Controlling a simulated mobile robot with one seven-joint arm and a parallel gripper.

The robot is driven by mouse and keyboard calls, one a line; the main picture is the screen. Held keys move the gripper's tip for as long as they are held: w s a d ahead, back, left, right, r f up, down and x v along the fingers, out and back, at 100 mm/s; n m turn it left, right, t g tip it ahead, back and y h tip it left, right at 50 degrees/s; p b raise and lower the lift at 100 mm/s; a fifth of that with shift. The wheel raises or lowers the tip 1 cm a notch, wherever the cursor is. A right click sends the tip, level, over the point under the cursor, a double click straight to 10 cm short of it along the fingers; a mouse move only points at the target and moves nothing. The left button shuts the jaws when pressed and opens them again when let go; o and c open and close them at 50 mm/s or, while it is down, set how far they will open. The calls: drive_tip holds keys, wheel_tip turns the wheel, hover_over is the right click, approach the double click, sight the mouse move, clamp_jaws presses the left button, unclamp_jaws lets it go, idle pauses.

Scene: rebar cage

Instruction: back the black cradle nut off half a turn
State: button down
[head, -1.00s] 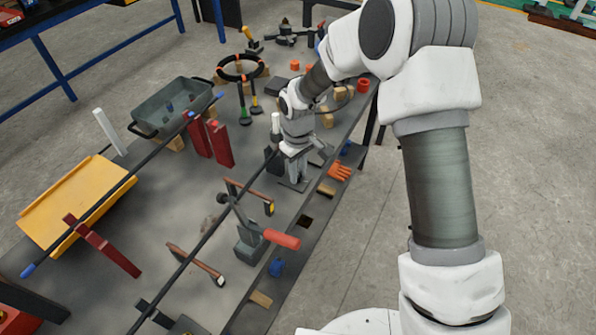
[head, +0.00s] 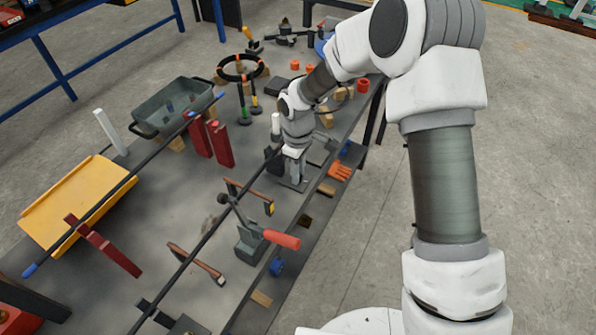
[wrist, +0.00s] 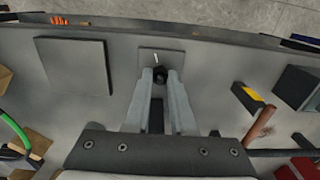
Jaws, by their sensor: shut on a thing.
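The black cradle nut (wrist: 160,76) is a small dark piece between my fingertips in the wrist view. A short white mark shows just beyond it, over a grey base plate (wrist: 175,57). My gripper (wrist: 160,80) is shut on the nut, with one grey finger on each side. In the head view my gripper (head: 295,166) points down at a small grey stand near the bench's right edge. The nut itself is hidden there behind the gripper and wrist.
A long black bar (head: 190,258) runs along the bench to the stand. A clamp with a red handle (head: 282,239) and hammers (head: 196,262) lie nearer. A grey tray (head: 178,105) and red posts (head: 221,145) stand left. A dark square plate (wrist: 72,65) lies beside the gripper.

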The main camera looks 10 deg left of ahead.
drive_tip(key=c, duration=0.8)
unclamp_jaws()
drive_tip(key=shift+o, duration=0.2)
wheel_tip(320, 180, up, 18)
drive_tip(key=p, duration=0.1)
drive_tip(key=shift+f+p, duration=0.25)
drive_tip(key=shift+p, duration=0.1)
